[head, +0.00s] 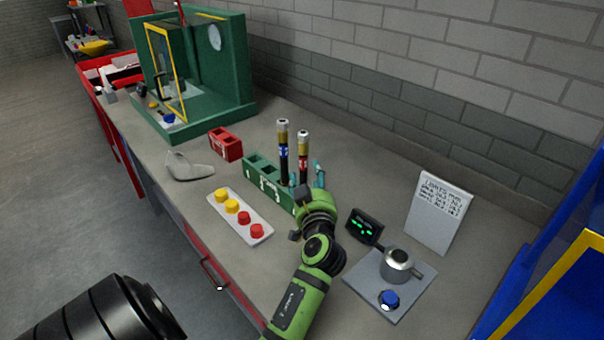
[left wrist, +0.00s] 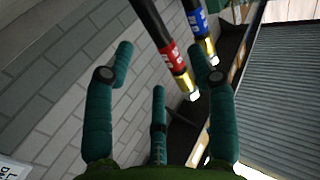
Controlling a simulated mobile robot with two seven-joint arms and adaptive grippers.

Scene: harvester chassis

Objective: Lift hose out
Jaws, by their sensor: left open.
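Two upright black hoses with brass and silver ends stand at the right end of a green numbered rack (head: 258,182). One is the blue-labelled hose (head: 283,152), the other the red-labelled hose (head: 303,150). My left gripper (head: 308,177) is open at the rack's right end, with teal fingers close around the red-labelled hose's lower part. In the left wrist view, the open fingers (left wrist: 160,65) show the red-labelled hose (left wrist: 172,55) between them and the blue-labelled hose (left wrist: 199,25) beyond. Contact cannot be told. The hose bases are hidden. My right gripper is not in view.
A white tray (head: 218,199) with yellow and red caps lies in front of the rack. A red block (head: 226,143) stands behind left. To the right are a small display (head: 365,226), a metal pot on a plate (head: 362,287) and a white sign (head: 439,212).

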